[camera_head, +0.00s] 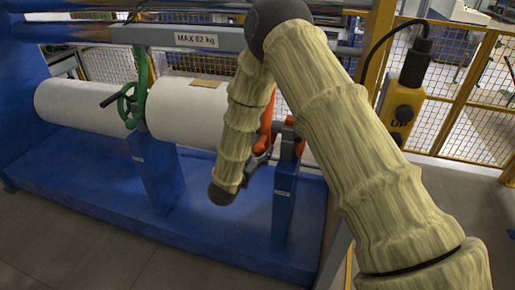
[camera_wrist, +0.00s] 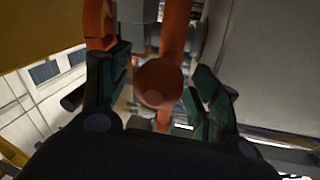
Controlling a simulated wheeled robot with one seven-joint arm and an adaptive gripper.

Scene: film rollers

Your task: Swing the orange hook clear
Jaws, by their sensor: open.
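The orange hook (camera_head: 266,125) shows in the head view beside the right end of the white roller, partly hidden behind my arm. In the wrist view the orange hook (camera_wrist: 172,45) comes down from the top, and its rounded knob end (camera_wrist: 158,82) sits between my fingers. My gripper (camera_wrist: 160,90) is open, with one dark green finger on each side of the knob. I see a gap on the right side; on the left I cannot tell whether the finger touches. In the head view my gripper is mostly hidden behind my forearm.
A blue post (camera_head: 284,205) stands just right of my forearm. A yellow control pendant (camera_head: 402,105) hangs at right, before yellow mesh fencing (camera_head: 465,100).

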